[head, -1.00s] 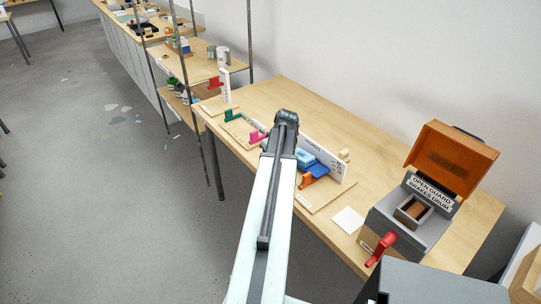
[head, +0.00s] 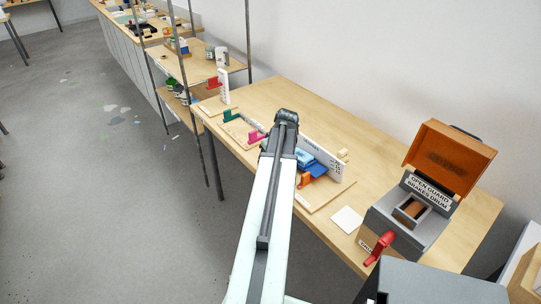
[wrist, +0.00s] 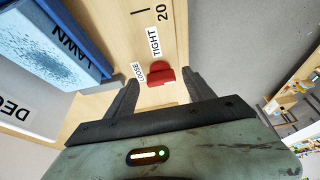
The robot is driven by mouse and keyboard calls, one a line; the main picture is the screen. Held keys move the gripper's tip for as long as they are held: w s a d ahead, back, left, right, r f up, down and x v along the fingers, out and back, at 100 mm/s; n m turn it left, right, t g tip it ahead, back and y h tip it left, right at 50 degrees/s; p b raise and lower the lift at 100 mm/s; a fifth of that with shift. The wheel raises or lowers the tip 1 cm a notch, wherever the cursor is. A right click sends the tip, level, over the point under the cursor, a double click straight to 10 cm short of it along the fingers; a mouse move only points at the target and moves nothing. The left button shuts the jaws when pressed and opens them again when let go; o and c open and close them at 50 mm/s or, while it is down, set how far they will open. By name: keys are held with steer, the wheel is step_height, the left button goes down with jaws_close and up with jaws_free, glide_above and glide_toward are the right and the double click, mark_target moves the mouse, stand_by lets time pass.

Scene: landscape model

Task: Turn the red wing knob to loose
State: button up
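The red wing knob (wrist: 162,76) shows in the wrist view, mounted on a pale wooden surface. A small LOOSE label (wrist: 138,71) is at its upper left and a TIGHT label (wrist: 154,43) is just above it. I cannot tell clearly which label its wing points to. My gripper (wrist: 160,77) is open, with one dark finger on each side of the knob in the picture. Whether either finger touches it is not clear. In the head view my gripper (head: 285,117) is over the wooden table, and I cannot make out the knob there.
A blue block (wrist: 62,42) marked LAWN lies left of the knob in the wrist view. On the table (head: 380,147) in the head view are a white marked board (head: 328,158), a pink piece (head: 256,136) and a grey machine with an open orange lid (head: 446,158).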

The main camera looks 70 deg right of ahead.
steer(key=p+v, duration=0.7)
steer(key=shift+s+r, duration=0.15)
steer(key=shift+r, duration=0.2)
